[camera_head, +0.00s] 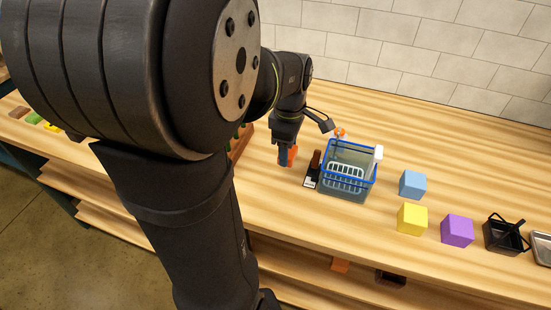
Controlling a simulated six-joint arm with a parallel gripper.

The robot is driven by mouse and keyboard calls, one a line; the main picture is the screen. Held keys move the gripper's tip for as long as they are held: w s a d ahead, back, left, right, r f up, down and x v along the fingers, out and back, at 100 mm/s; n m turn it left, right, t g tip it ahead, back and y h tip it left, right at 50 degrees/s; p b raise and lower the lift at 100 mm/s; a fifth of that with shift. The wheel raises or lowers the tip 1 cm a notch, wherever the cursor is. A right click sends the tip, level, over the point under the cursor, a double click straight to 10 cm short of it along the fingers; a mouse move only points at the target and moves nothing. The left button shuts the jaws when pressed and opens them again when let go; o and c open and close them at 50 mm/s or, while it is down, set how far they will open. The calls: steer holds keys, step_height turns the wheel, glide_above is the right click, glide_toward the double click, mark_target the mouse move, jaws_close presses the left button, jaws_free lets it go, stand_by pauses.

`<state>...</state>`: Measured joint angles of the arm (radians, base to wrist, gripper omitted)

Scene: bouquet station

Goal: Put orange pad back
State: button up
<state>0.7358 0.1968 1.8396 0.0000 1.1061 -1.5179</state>
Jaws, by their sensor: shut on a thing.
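My gripper (287,155) is left of the blue-rimmed basket, low over the wooden table. It is shut on the orange pad (293,156), which shows as a small orange piece at the fingertips. The fingers and wrist cover part of the pad. I cannot tell whether the pad touches the table.
A blue-rimmed basket (363,189) holds a white rack. A dark brown item (315,160) stands beside it. Blue (412,184), yellow (412,219) and purple (457,230) cubes and a black container (505,236) are to the right.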

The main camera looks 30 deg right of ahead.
steer(key=w+d+r+n, duration=0.3)
steer(key=d+n, duration=0.1)
steer(key=d, duration=0.5)
steer(key=shift+n, duration=0.3)
steer(key=w+a+f, duration=0.1)
steer(key=w+f, duration=0.1)
steer(key=w, duration=0.1)
steer(key=w+a+f, duration=0.1)
steer(key=w+f, duration=0.1)
steer(key=w, duration=0.1)
steer(key=w+a+f, duration=0.2)
steer(key=w+f, duration=0.1)
steer(key=shift+w, duration=0.4)
steer(key=shift+f, duration=2.05)
steer(key=o, duration=0.9)
steer(key=shift+f, duration=0.15)
steer(key=shift+o, duration=0.2)
